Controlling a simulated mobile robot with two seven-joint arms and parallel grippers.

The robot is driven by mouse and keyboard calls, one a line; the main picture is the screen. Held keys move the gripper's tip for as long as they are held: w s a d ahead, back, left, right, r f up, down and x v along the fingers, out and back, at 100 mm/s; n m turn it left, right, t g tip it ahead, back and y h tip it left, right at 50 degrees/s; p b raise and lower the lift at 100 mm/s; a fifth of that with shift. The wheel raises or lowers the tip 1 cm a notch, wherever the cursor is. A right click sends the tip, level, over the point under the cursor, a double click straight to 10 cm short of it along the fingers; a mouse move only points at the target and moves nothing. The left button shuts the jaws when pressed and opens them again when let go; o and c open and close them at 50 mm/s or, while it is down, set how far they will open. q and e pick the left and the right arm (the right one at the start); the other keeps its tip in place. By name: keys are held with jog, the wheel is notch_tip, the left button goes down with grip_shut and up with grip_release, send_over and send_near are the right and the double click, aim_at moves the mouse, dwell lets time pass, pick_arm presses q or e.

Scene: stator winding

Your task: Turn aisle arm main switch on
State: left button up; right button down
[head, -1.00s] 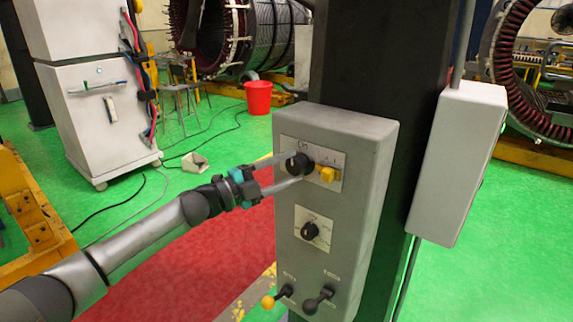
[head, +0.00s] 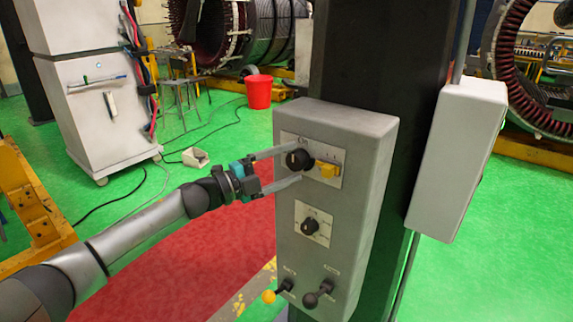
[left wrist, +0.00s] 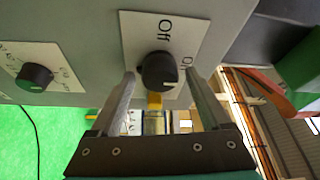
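In the left wrist view the knob (left wrist: 159,70) shows between the two spread fingers (left wrist: 160,78), with a gap on each side. There "Off" is printed above the knob and "On" to its right. Part of the yellow handle (left wrist: 154,101) shows below it. My right gripper is not in view.
A pale box (head: 455,165) hangs right of the column. A white cabinet (head: 95,110) and red bucket (head: 258,92) stand behind.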

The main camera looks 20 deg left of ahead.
pick_arm(q)
jog(key=shift+o, duration=0.3)
jog(key=shift+a, duration=0.1)
jog(key=b+v, duration=0.2)
jog(key=v, duration=1.3)
jog(key=shift+s, duration=0.1)
jog(key=shift+f, duration=0.15)
